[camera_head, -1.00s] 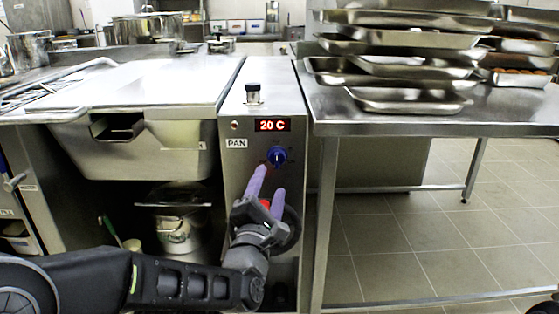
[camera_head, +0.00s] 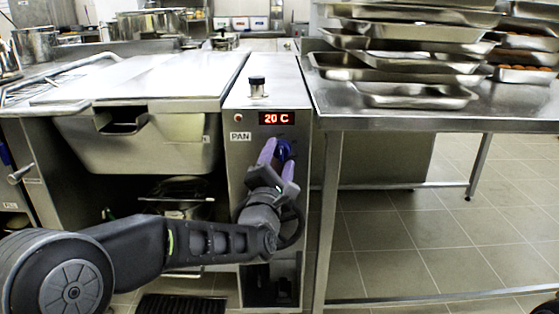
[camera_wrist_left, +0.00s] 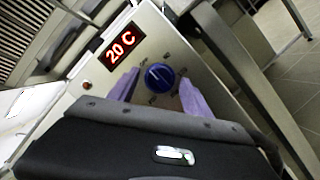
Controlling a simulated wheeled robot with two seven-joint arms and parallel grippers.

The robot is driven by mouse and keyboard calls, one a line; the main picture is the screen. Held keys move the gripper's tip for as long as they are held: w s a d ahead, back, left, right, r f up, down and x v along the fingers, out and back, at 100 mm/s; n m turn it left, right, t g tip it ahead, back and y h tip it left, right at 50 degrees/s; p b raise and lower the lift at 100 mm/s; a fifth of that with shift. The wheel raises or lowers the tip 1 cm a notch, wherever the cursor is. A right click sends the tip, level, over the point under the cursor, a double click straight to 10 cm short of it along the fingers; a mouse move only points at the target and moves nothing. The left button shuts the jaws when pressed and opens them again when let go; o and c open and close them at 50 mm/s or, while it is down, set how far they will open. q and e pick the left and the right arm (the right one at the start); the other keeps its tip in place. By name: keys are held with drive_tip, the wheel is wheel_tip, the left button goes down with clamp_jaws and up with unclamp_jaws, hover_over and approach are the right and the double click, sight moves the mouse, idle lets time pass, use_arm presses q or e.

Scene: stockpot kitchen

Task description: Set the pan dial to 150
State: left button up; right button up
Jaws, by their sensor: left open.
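The blue pan dial (camera_head: 284,149) is on the front panel of the steel pan unit, under a red display (camera_head: 276,118) reading 20 C and beside the PAN label (camera_head: 240,137). In the left wrist view the dial (camera_wrist_left: 159,77) shows between my two purple fingers, its white mark slanting; the display (camera_wrist_left: 124,47) again reads 20 C. My left gripper (camera_head: 279,158) is open, its fingertips at the dial's two sides. I cannot tell whether they touch it. My right gripper is not in view.
A steel table (camera_head: 400,113) with stacked metal trays (camera_head: 410,60) stands to the right of the panel. The tilting pan with its pale lid (camera_head: 150,80) is to the left. A black knob (camera_head: 257,86) stands on top of the unit.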

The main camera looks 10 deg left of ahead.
use_arm(q)
clamp_jaws()
idle(0.7)
